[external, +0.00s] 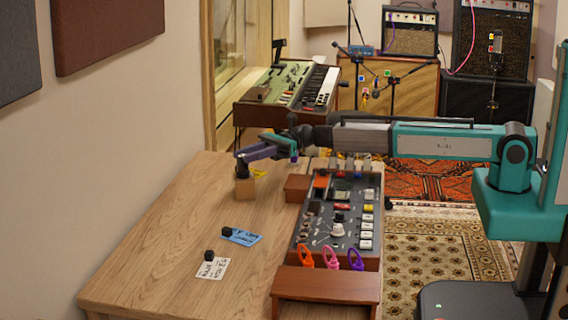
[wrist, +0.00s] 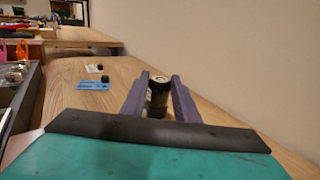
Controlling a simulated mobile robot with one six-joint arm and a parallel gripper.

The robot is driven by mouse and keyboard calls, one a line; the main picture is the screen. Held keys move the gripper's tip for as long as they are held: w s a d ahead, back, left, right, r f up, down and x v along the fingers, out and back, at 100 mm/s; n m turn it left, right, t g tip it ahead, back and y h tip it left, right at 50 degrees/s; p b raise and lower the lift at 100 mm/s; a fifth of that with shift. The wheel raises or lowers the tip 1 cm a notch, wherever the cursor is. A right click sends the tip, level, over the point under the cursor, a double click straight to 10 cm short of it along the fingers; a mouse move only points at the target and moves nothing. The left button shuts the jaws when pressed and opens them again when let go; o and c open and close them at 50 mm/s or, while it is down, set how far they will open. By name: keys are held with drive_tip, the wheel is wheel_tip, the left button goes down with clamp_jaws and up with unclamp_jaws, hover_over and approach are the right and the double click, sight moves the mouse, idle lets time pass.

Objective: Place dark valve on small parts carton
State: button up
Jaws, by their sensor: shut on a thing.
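The dark valve (wrist: 158,92) is a dark cylinder between the two purple fingers of my gripper (wrist: 160,88) in the wrist view. My gripper (external: 243,156) is shut on it. In the external view the fingers hang right above the small parts carton (external: 244,188), a little tan box on the wooden table near the wall. The valve's lower end is close to the carton's top, but I cannot tell whether they touch. The carton is not clearly visible in the wrist view.
A blue card (external: 242,237) and a white card (external: 212,268), each with a small black knob, lie on the table. A mixer (external: 337,215) with coloured clips stands to the right. A yellow item (external: 259,173) lies behind the carton. The table's left front is clear.

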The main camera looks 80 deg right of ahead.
drive_tip(key=shift+f, duration=0.1)
drive_tip(key=o, duration=1.1)
drive_tip(key=shift+c, duration=0.2)
drive_tip(key=shift+r, duration=0.2)
drive_tip(key=v, duration=1.2)
drive_tip(key=shift+w, duration=0.1)
